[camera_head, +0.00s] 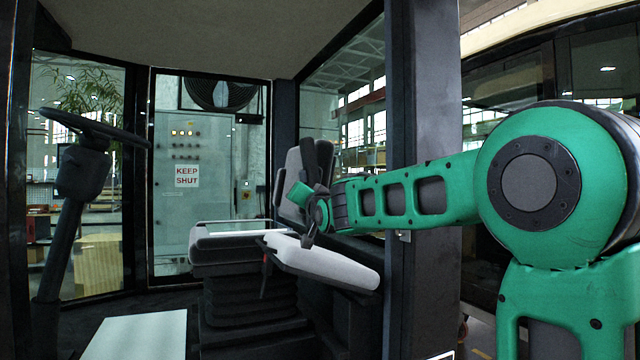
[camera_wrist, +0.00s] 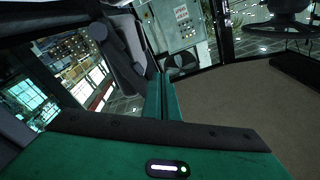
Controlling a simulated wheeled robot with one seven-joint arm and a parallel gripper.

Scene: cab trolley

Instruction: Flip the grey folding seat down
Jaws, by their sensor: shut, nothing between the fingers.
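The grey folding seat (camera_head: 322,262) shows in the head view as a light grey cushion on a dark base, just inside the cab's door post. It lies nearly level, sloping slightly down to the right. My gripper (camera_head: 299,194) is above the cushion's back left part, in front of a grey backrest. Its green fingers (camera_wrist: 162,80) are shut together and empty in the wrist view. Whether any part of my wrist touches the seat is hard to tell. The cushion cannot be made out in the wrist view.
A dark seat (camera_head: 229,246) with a pale top stands to the left, with the grey backrest (camera_head: 290,185) behind. A steering wheel (camera_head: 95,127) is at far left. The dark door post (camera_head: 424,120) stands close beside my arm. A "KEEP SHUT" cabinet (camera_head: 187,205) shows behind.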

